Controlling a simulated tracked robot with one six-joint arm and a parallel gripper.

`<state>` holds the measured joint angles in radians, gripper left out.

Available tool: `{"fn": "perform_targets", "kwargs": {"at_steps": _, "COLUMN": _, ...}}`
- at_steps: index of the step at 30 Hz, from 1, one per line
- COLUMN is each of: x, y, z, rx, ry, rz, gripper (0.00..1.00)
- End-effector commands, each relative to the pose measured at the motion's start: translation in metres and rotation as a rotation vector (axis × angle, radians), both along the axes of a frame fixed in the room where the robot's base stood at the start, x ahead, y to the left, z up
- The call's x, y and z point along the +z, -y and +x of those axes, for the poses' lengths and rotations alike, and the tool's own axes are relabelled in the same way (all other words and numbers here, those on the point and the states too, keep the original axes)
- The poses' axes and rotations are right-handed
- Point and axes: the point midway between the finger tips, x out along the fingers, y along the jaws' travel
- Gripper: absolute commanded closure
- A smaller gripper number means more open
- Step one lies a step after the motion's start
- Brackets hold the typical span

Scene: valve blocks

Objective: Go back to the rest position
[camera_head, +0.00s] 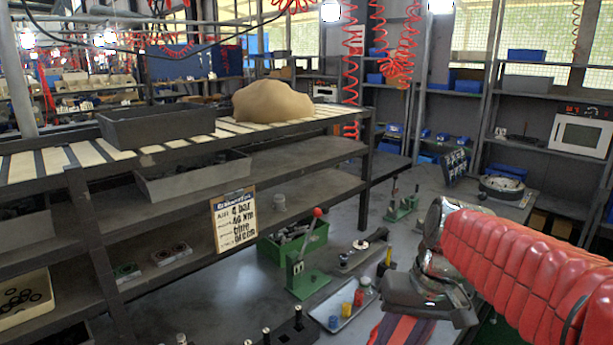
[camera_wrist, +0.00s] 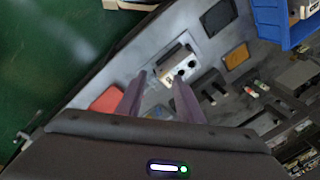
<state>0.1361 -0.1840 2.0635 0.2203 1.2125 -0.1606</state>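My arm in its red padded sleeve reaches in from the right in the head view, with my gripper (camera_head: 398,330) at its end, low over the bench by the bottom edge. In the wrist view my gripper (camera_wrist: 160,78) shows two purple fingers set apart, with nothing held between them. Beyond the fingertips a pale metal block with dark round ports (camera_wrist: 178,66) lies on a grey surface. An orange-red pad (camera_wrist: 107,99) lies left of the fingers. From these views I cannot tell whether the fingertips touch anything.
A tray with coloured pieces (camera_head: 344,311) lies left of my gripper. A green lever press (camera_head: 305,272) and a green bin (camera_head: 291,241) stand further left. A slatted rack (camera_head: 86,180) fills the left side. A blue bin (camera_wrist: 284,24) is at upper right in the wrist view.

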Motion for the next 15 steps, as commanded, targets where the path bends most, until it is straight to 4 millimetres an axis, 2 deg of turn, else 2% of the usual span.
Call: {"fn": "perform_targets", "kwargs": {"at_steps": 15, "x": 0.006, "y": -0.002, "z": -0.062, "rx": -0.004, "ry": 0.223, "rz": -0.132, "gripper": 0.67}}
